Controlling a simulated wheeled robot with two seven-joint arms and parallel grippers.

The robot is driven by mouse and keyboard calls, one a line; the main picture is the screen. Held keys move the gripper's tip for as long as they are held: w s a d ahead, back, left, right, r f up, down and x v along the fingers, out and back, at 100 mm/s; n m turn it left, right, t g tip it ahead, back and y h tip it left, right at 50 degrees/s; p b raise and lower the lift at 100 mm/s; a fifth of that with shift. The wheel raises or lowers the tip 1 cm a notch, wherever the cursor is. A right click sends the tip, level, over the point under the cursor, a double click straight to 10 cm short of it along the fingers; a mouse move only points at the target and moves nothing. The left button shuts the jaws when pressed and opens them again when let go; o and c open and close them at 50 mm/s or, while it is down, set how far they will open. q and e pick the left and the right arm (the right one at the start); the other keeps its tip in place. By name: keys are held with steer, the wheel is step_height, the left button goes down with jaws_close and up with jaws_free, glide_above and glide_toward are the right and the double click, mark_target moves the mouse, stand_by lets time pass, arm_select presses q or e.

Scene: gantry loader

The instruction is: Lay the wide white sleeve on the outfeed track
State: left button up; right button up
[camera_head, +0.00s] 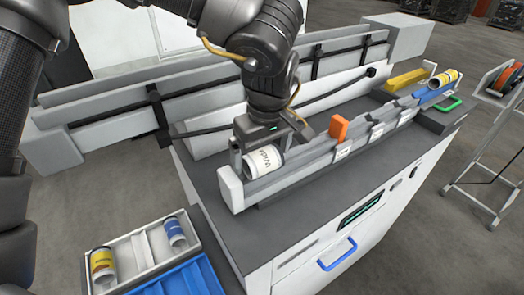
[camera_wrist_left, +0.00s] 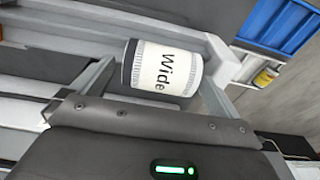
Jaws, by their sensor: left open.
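The wide white sleeve (camera_head: 268,160), printed "Wide", lies on its side at the near left end of the long grey track (camera_head: 300,175) on the machine top. My left gripper (camera_head: 258,158) is right over it, pointing down. In the left wrist view the sleeve (camera_wrist_left: 168,68) lies between the two spread fingers (camera_wrist_left: 158,88), which are open. Whether the fingers touch it is hard to tell. The gripper partly hides the sleeve in the head view. My right gripper is not in view.
An orange block (camera_head: 338,128) stands at the track's middle. A yellow-banded sleeve (camera_head: 443,78) lies at its far end. A white tray (camera_head: 140,236) at lower left holds a yellow-labelled and a blue-labelled sleeve, next to a blue bin (camera_head: 188,283). Grey rails stand behind the track.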

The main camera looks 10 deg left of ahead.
arm_select(q)
steer(key=r, duration=0.3)
steer(key=r+b, duration=0.1)
steer(key=r, duration=0.2)
steer(key=s+d+r, duration=0.1)
steer(key=r, duration=0.3)
steer(key=shift+r, duration=0.4)
step_height(320, 180, up, 6)
steer(key=p, duration=0.8)
steer(key=shift+p, duration=0.35)
steer(key=shift+a, duration=0.1)
